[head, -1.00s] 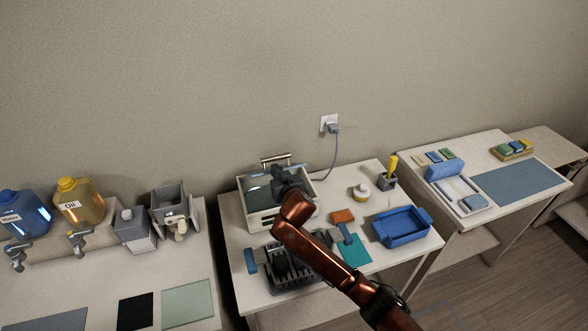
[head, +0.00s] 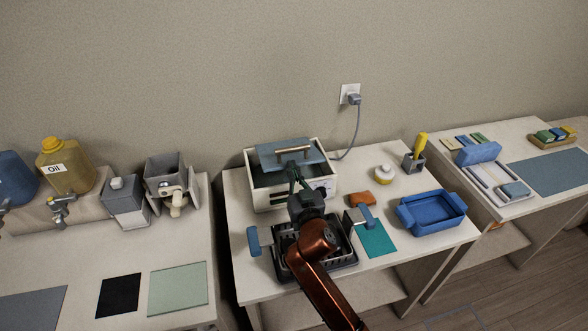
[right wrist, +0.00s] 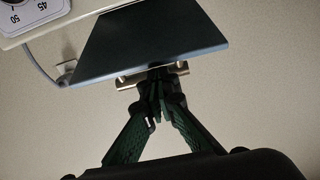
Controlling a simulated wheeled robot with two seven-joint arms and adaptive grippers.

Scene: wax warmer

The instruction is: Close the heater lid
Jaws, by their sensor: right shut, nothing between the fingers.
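The heater (head: 262,199) is a white box at the back of the middle table. Its blue-grey lid (head: 268,154) has a metal bar handle (head: 293,150) and shows over the back part of the box, apparently tilted partway, with a gap at the front. My right gripper (head: 293,172) is shut and empty in front of the lid. In the right wrist view the fingertips (right wrist: 157,88) are together close to the handle (right wrist: 152,75) and the lid (right wrist: 150,45); whether they touch is unclear. My left gripper is not in view.
A black rack (head: 340,258) stands in front of the heater, beneath my right arm. A blue tray (head: 432,222), an orange block (head: 361,200) and a white jar (head: 382,174) are to the right. A cord runs to the wall socket (head: 350,94).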

